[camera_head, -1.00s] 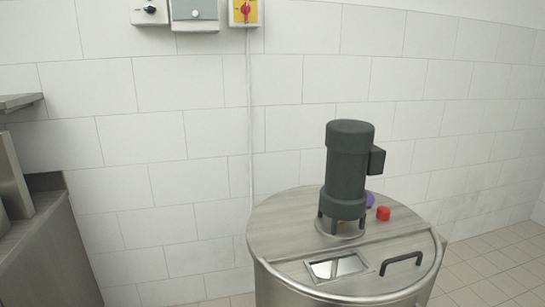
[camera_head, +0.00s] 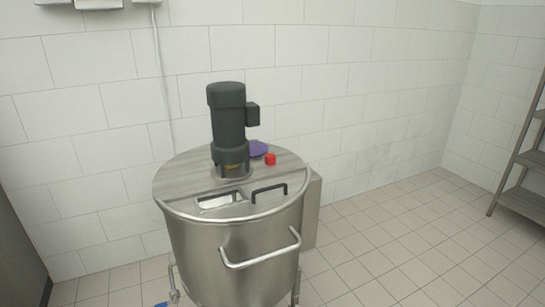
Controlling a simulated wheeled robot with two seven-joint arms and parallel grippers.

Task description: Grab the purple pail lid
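A purple lid (camera_head: 258,148) lies on the top of a steel vat (camera_head: 236,250), behind and to the right of the dark motor (camera_head: 229,118). The motor's base hides part of the lid's left side. A small red object (camera_head: 270,159) sits just in front of the lid. Neither of my grippers shows in the head view.
The vat has a black handle (camera_head: 269,192) on its top and a steel bar handle (camera_head: 260,252) on its front. A steel shelf rack (camera_head: 525,190) stands at the far right. The tiled floor between the vat and the rack is clear.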

